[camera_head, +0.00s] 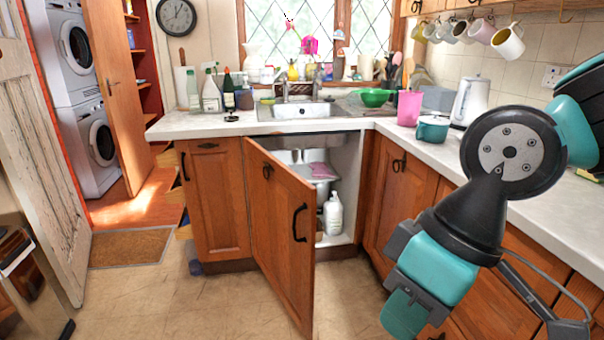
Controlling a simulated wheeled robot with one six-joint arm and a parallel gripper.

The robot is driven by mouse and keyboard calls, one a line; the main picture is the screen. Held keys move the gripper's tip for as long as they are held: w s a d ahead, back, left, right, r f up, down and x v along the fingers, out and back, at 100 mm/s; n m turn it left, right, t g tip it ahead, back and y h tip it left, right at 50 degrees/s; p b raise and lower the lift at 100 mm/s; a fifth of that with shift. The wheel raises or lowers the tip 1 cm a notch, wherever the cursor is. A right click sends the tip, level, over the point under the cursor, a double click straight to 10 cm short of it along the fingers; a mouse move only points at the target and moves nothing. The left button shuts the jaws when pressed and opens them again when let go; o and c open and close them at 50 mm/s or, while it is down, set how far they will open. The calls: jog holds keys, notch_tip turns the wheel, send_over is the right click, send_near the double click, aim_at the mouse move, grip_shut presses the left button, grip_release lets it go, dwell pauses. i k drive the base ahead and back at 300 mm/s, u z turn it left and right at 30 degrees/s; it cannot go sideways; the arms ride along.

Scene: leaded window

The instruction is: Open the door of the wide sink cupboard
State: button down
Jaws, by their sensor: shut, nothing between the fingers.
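The wide sink cupboard (343,190) is below the sink, and its wooden door (275,230) stands well open. The door is swung out into the room from its left side, with its free edge towards me. Inside the cupboard are a white bottle (333,215) and a pink cloth (322,171). My gripper (404,315) is shut and empty, to the right of the door and apart from it, pointing down in front of the right-hand cupboards.
A closed cupboard door (388,190) is right of the opening, close to my arm. The worktop (215,125) holds bottles, a green bowl (374,97), a pink cup (409,107) and a teal mug (432,129). The floor (215,295) left of the open door is clear.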

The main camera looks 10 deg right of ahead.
aim_at(282, 205)
jog(key=u, duration=0.05)
jog(key=i, duration=0.75)
jog(key=u, duration=0.65)
jog(key=i, duration=0.6)
jog(key=u, duration=0.35)
